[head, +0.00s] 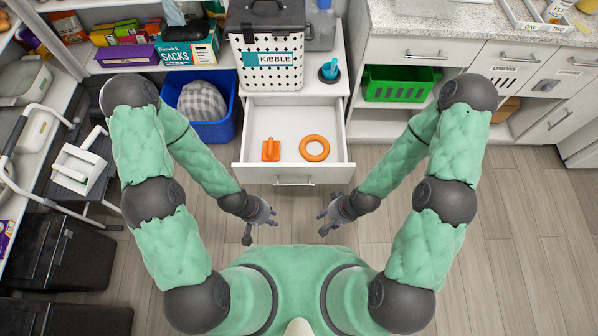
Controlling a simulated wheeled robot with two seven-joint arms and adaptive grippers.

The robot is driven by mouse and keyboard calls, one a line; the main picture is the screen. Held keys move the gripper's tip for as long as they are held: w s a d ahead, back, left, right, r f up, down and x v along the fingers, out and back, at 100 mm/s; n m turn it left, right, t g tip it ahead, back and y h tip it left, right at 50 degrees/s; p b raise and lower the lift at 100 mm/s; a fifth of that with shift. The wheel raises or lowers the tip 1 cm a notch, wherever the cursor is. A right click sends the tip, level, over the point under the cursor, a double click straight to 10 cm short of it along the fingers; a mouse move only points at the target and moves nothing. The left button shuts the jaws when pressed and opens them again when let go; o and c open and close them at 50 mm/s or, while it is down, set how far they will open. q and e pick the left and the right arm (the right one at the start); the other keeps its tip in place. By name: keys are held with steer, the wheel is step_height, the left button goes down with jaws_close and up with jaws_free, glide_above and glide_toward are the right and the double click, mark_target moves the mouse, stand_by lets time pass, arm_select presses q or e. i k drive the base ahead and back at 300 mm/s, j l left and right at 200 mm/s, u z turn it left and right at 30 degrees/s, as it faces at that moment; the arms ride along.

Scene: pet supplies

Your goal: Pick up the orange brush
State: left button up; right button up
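The orange brush (271,150) lies in the left part of an open white drawer (291,116). An orange ring (314,148) lies to its right in the same drawer, apart from it. My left gripper (263,225) is in front of the drawer, below the brush in the picture, with its fingers spread and empty. My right gripper (324,221) is in front of the drawer's right side. Its fingers look apart, with nothing between them. Neither gripper touches the brush.
The drawer's front panel (293,174) stands between my grippers and the brush. A kibble bin (267,62) stands above the drawer. A blue bin (206,131) with a grey checked item is at left, and a green crate (399,83) sits on a shelf at right.

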mark_target(271, 148)
steer(key=i+j, duration=0.15)
steer(key=j, duration=0.3)
steer(key=i+j, duration=0.1)
steer(key=j, duration=0.35)
steer(key=i+j+z, duration=0.1)
steer(key=j, duration=0.3)
steer(key=i+j, duration=0.15)
steer(key=j, duration=0.3)
steer(key=i+j, duration=0.15)
steer(key=j, duration=0.3)
